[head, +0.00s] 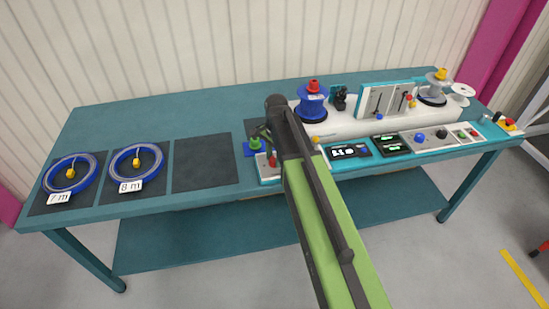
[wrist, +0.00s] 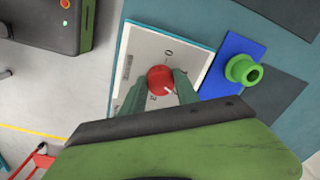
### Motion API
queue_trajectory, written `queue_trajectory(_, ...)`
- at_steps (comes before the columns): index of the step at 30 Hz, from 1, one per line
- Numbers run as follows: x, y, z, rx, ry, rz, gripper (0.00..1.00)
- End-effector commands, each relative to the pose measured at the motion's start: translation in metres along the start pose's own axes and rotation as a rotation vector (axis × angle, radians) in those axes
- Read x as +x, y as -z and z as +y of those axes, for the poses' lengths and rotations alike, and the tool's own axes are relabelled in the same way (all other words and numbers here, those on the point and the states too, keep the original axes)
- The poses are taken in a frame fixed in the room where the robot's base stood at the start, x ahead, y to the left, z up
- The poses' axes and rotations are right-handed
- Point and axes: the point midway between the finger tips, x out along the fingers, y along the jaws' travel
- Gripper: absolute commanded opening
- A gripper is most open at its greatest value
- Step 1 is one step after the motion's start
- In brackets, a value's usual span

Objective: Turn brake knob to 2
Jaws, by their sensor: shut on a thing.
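The red brake knob (wrist: 158,77) sits on a white panel (wrist: 141,52) with a blue-green edge. In the wrist view a white pointer mark on the knob faces the lower right. A "0" is printed above the knob, and what looks like a "2" is printed below it; other marks may be hidden by my fingers. My gripper (wrist: 161,81) is shut on the knob, one green finger on each side. In the head view the red knob (head: 272,159) shows small beside my arm's end, and the panel (head: 266,174) is partly covered by it.
A blue plate with a green peg (wrist: 243,70) stands right beside the panel. In the head view, two blue cable coils (head: 71,177) lie on dark mats at the left. A blue reel (head: 312,104) stands behind my arm. An empty mat (head: 205,163) lies left of the panel.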

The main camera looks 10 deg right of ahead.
Motion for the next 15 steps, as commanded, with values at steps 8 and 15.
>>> queue_trajectory(8,0.0002,-0.0002,0.0002,0.122,-0.001,0.004,0.0)
queue_trajectory(15,0.0002,0.0,0.0002,0.162,-0.002,0.007,0.0)
